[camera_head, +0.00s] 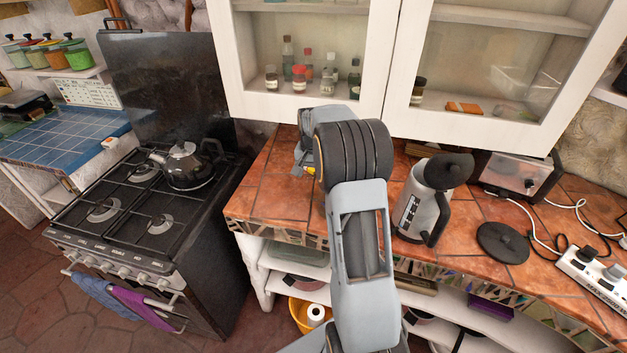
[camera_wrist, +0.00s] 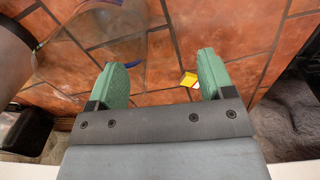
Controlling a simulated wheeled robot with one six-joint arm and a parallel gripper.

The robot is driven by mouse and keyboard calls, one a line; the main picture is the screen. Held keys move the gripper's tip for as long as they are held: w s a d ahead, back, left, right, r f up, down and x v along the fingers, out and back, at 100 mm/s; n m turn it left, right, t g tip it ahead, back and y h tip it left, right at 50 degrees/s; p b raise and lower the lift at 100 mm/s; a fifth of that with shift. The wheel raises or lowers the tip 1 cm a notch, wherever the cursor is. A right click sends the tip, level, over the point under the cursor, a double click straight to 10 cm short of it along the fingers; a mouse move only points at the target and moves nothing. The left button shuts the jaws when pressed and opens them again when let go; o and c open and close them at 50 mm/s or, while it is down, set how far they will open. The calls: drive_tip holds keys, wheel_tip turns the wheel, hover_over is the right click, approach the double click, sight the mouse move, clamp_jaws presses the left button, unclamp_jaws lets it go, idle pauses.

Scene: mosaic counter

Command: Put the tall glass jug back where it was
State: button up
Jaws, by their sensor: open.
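A clear glass shape, which looks like the tall glass jug (camera_wrist: 112,42), shows at the upper left of the wrist view. Its curved see-through side stands out faintly against the tiles, and its full form is cut off. I cannot make out the jug in the head view, where my arm covers part of the counter. My gripper (camera_wrist: 158,78) is open, with its two green fingers apart over the tiled counter (camera_wrist: 165,45) and nothing held between them. The glass is beyond and left of the left finger, apart from the grip.
A small yellow and white item (camera_wrist: 188,79) lies by the right finger. An electric kettle (camera_head: 423,207), a round black base (camera_head: 502,243), a toaster (camera_head: 520,176) and a power strip (camera_head: 594,277) stand right of my arm. A stove (camera_head: 150,215) is left; cabinets (camera_head: 455,126) hang above.

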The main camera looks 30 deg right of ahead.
wheel_tip(320, 180, up, 9)
drive_tip(key=s+a+r+n+t, duration=0.1)
drive_tip(key=s+a+r+n, duration=0.25)
drive_tip(key=s+a, duration=0.3)
drive_tip(key=s+a+f+n+t, duration=0.1)
drive_tip(key=s+a+n, duration=0.1)
drive_tip(key=s+a, duration=0.3)
drive_tip(key=s+a+f+n+t, duration=0.2)
drive_tip(key=s+a, duration=0.4)
drive_tip(key=s, duration=0.5)
drive_tip(key=shift+s+a+f+n+t+b, duration=0.15)
drive_tip(key=shift+a+f+n+t+b, duration=0.15)
drive_tip(key=shift+n, duration=0.35)
drive_tip(key=shift+c, duration=0.3)
